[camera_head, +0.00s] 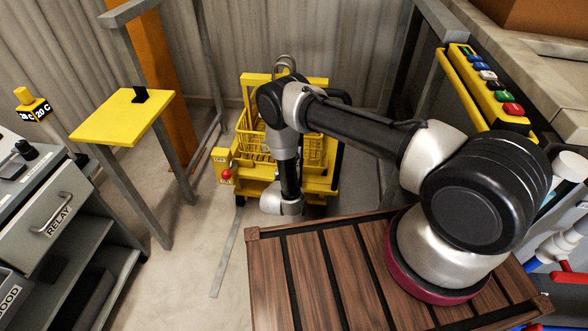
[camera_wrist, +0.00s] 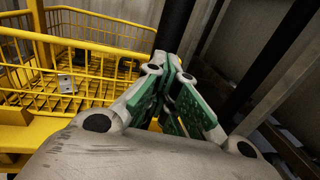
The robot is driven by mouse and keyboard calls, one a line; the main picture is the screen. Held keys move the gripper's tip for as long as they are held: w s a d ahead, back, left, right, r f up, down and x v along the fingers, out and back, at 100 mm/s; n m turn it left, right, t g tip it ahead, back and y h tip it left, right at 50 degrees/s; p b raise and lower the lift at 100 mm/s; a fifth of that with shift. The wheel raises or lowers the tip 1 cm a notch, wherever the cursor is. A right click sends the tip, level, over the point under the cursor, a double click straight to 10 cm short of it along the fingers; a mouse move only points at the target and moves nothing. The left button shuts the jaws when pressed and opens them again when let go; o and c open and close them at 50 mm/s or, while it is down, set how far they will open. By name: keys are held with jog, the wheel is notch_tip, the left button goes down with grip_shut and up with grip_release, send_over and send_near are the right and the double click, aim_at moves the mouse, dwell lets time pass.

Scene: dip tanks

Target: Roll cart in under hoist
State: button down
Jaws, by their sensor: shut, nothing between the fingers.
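The yellow cart (camera_head: 318,185) with a wire basket (camera_head: 312,150) stands on the floor beyond my wooden deck, partly hidden by my arm. In the wrist view its yellow wire basket (camera_wrist: 95,58) fills the left side and holds small grey parts. My gripper (camera_wrist: 170,66) is shut, its green-padded fingers together with nothing between them. It points at a black upright post (camera_wrist: 178,22) beside the basket; I cannot tell whether they touch. In the head view the fingers are hidden by my arm. A grey curved loop (camera_head: 285,63) shows above the cart; the hoist is not clearly identifiable.
A yellow box with a red knob (camera_head: 227,174) stands left of the cart. A yellow-topped stand (camera_head: 121,118) and a grey RELAY cabinet (camera_head: 45,215) are at left. A yellow button panel (camera_head: 490,88) is at right. A grey floor strip (camera_head: 227,255) crosses open floor.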

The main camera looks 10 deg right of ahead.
jog(key=w+a+x, duration=0.1)
jog(key=a+x, duration=0.1)
jog(key=x, duration=0.9)
jog(key=shift+w, duration=0.25)
jog(key=shift+d+r, duration=0.1)
